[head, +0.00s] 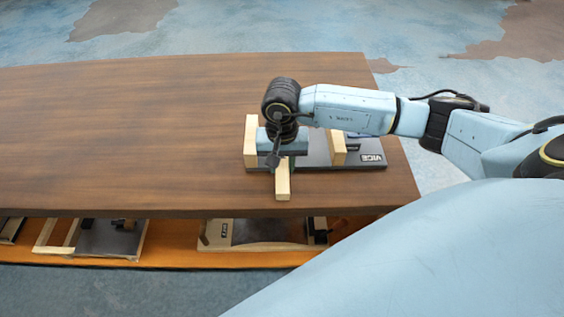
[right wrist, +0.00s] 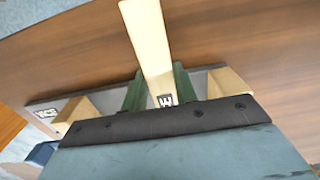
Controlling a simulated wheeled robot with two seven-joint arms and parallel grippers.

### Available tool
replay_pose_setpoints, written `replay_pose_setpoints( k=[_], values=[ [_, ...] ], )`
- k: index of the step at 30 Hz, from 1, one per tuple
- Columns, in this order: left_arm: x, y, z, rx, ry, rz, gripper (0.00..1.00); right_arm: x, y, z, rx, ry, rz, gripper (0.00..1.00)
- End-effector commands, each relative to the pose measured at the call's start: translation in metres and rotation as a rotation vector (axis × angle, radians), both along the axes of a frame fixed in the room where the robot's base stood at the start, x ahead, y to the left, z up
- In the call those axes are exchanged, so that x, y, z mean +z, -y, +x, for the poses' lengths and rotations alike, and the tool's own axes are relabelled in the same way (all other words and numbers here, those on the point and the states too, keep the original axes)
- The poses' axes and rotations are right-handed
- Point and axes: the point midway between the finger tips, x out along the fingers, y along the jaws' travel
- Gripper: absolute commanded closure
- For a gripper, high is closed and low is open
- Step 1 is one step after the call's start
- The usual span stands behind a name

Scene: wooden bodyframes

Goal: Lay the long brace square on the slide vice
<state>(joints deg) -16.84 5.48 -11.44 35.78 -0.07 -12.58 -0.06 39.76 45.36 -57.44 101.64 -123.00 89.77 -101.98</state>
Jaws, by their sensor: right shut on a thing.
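The long brace (head: 283,182) is a pale wooden bar. My right gripper (head: 281,158) points down and is shut on it; the two green fingertips (right wrist: 160,88) pinch its sides in the right wrist view. The slide vice (head: 316,152) is a dark base with a VICE label and two pale upright wooden blocks, left (head: 251,140) and right (head: 338,147). The brace (right wrist: 148,38) lies between the blocks, crosswise to the base, and its near end sticks out past the front edge. Whether it touches the base is hidden. My left gripper is not in view.
The vice stands near the front right of the brown wooden table (head: 140,130). The tabletop to its left is clear. On an orange lower shelf (head: 180,257) sit a dark-topped fixture (head: 255,232) and a wooden-framed board (head: 110,240).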

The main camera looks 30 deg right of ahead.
Motion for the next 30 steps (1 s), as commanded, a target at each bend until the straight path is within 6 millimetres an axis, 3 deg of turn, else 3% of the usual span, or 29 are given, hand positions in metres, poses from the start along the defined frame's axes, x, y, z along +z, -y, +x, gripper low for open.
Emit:
replay_pose_setpoints(
  k=[8, 9, 13, 24, 30],
  values=[
    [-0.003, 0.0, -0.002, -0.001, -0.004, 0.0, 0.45, -0.001, 0.0, 0.001, 0.0, 0.002, 0.0, 1.0],
    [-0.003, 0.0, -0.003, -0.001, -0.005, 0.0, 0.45, -0.001, 0.0, 0.0, 0.0, 0.001, -0.001, 0.68],
    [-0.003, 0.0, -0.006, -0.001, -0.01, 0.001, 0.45, -0.001, 0.0, 0.0, 0.0, 0.001, -0.001, 0.5],
    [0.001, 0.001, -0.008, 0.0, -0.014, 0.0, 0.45, 0.003, 0.0, 0.0, 0.0, 0.0, 0.0, 0.5],
    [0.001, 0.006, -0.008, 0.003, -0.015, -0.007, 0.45, 0.036, 0.001, 0.002, 0.0, 0.005, -0.002, 0.5]
  ],
)
